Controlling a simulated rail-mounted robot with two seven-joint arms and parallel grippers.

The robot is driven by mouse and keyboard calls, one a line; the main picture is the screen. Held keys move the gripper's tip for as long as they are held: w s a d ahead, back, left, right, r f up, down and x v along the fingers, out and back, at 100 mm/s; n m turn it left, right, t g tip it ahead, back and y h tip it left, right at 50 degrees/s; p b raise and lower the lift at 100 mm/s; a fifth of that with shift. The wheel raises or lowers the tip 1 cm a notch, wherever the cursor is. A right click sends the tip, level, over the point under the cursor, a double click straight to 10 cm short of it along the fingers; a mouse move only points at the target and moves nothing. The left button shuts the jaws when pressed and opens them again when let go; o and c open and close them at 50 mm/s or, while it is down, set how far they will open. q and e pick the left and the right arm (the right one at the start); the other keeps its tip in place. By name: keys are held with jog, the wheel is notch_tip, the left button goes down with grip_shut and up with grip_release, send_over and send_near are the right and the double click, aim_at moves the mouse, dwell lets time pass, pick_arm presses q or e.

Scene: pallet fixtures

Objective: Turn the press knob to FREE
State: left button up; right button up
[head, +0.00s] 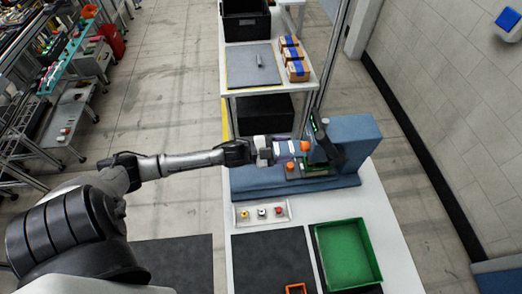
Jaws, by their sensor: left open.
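A round orange knob (305,145) shows at the front of this panel. My left gripper (291,148) reaches in from the left, level with this orange knob and just left of it. The jaws are open; whether they touch the knob I cannot tell. A second orange part (290,167) sits lower, by a green piece on the press base. The knob's marking is too small to read. My right gripper is out of view.
A white tray (243,221) with yellow, black and red buttons lies in front of the press. A green bin (371,266) and an orange frame (296,288) are nearer. Behind are boxes (296,70) and a black crate (246,28). A wall stands at the right.

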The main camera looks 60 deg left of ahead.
pick_arm(q)
jog(key=v, duration=0.8)
jog(key=shift+s+a+b, duration=0.2)
jog(key=shift+s+b, duration=0.1)
jog(key=shift+s, duration=0.05)
dwell(0.3)
